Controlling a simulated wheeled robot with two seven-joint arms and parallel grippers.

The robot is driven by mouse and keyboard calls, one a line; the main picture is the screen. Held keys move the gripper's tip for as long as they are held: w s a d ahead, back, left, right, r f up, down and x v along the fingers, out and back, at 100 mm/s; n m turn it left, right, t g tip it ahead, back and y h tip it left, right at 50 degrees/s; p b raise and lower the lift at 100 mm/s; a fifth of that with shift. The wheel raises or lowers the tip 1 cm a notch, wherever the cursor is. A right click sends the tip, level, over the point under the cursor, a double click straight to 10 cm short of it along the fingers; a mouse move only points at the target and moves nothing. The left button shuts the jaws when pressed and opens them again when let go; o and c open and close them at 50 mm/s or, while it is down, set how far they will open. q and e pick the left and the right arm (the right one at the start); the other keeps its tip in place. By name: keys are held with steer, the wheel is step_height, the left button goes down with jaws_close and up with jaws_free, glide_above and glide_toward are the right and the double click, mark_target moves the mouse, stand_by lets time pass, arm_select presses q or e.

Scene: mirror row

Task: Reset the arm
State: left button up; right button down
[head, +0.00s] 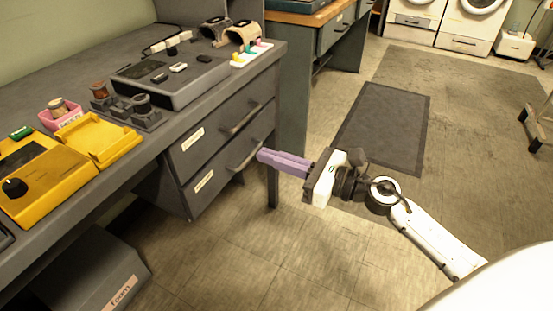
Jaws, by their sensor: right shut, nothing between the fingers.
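My right arm comes in from the lower right. My right gripper (283,162) has purple fingers that lie together, pointing left towards the desk's drawer fronts. It is shut with nothing between the fingers. It hangs over the floor, in front of the right end of the grey desk (150,172), and the picture does not show it touching the desk. My left gripper is out of view.
Two drawers with handles (243,157) face the gripper. On the desk are a yellow device (50,180), a yellow tray (108,143) and a grey console (165,85). A foam bin (95,275) stands below. A dark mat (385,125) lies on open floor behind.

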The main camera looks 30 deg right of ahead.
steer(key=s+a+f+n+g+h, duration=0.3)
steer(key=s+a+f+n, duration=0.2)
steer(key=s+f+n, duration=0.8)
steer(key=s+a+f+n+g+h, duration=0.3)
steer(key=s+a+f+n, duration=0.3)
steer(key=n, duration=1.3)
arm_select(q)
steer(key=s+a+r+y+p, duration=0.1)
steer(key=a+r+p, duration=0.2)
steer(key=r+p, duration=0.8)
steer(key=p, duration=0.8)
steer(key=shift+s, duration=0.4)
arm_select(e)
steer(key=s+d+r, duration=0.1)
steer(key=s+r, duration=0.1)
steer(key=r, duration=0.3)
steer(key=s+d+r+h, duration=0.1)
steer(key=r, duration=0.4)
steer(key=shift+s+d+m, duration=0.3)
steer(key=shift+s+d, duration=0.05)
